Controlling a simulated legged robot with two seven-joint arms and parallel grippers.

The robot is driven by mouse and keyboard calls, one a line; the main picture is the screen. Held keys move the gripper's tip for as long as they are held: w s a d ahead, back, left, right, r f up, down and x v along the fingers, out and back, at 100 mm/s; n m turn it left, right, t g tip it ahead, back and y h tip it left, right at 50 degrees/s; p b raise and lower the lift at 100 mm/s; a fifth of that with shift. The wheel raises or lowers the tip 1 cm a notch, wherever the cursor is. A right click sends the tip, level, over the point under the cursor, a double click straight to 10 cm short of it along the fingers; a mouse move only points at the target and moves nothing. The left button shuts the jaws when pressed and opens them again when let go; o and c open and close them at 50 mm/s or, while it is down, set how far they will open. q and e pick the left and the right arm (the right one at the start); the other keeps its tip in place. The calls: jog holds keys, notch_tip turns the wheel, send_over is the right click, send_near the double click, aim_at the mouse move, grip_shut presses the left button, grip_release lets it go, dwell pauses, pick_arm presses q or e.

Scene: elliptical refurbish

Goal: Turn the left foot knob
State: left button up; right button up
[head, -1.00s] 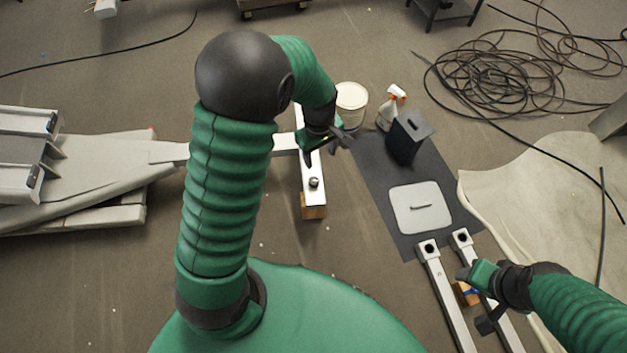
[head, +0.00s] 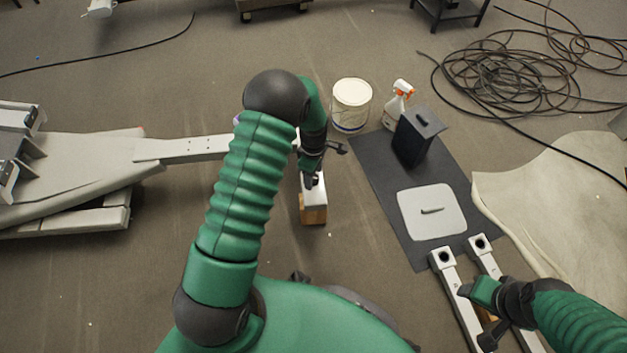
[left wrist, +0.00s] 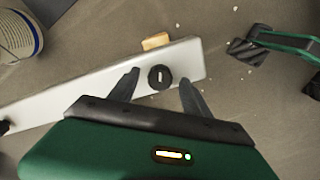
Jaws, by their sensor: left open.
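The foot is a white bar with a dark round knob near its near end. In the left wrist view the knob (left wrist: 160,77) shows a light slot on top, and the bar (left wrist: 95,88) runs across the picture. My left gripper (left wrist: 159,80) is open, one finger on each side of the knob; I cannot tell whether they touch it. In the head view my left gripper (head: 313,182) is over the bar's near end and hides the knob. My right gripper (head: 477,314) is open beside two white rails at the lower right.
A wooden block (head: 314,215) supports the bar's near end. A white bucket (head: 351,107), a spray bottle (head: 396,106) and a dark box (head: 415,138) stand to the right. A dark mat (head: 387,185) bears a light plate (head: 431,211). Cables (head: 490,85) lie coiled at the upper right.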

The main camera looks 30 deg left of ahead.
pick_arm(q)
jog(key=shift+f, duration=0.4)
grip_shut()
jog(key=shift+r, duration=0.1)
